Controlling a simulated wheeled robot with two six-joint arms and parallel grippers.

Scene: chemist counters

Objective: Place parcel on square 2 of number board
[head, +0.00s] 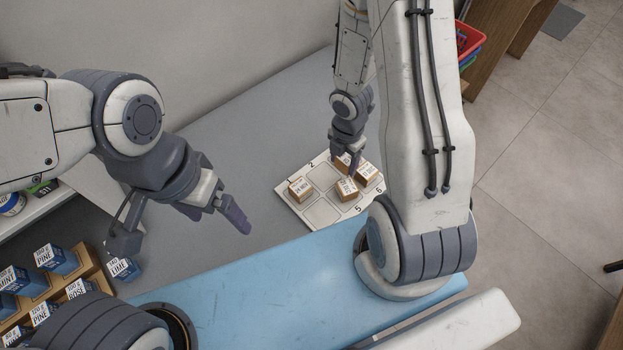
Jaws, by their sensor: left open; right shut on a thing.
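The number board (321,216) lies on the grey counter, with the digits 2, 5 and 6 readable along its edges. Small brown parcels with white labels are on it: one (300,190) at the left end, one (347,190) by the 5 and one (368,174) by the 6. The square beside the 2 looks bare. My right gripper (353,165) points down over the board's far side, shut on a parcel (341,163) that it partly hides. I cannot tell whether this parcel touches the board. My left gripper (218,212) is open and empty above the counter, left of the board.
At lower left, a wooden rack (92,268) holds several blue labelled boxes, with a LIME box (124,269) beside it. The grey counter (255,145) behind my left gripper is clear. Coloured bins (468,42) stand top right.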

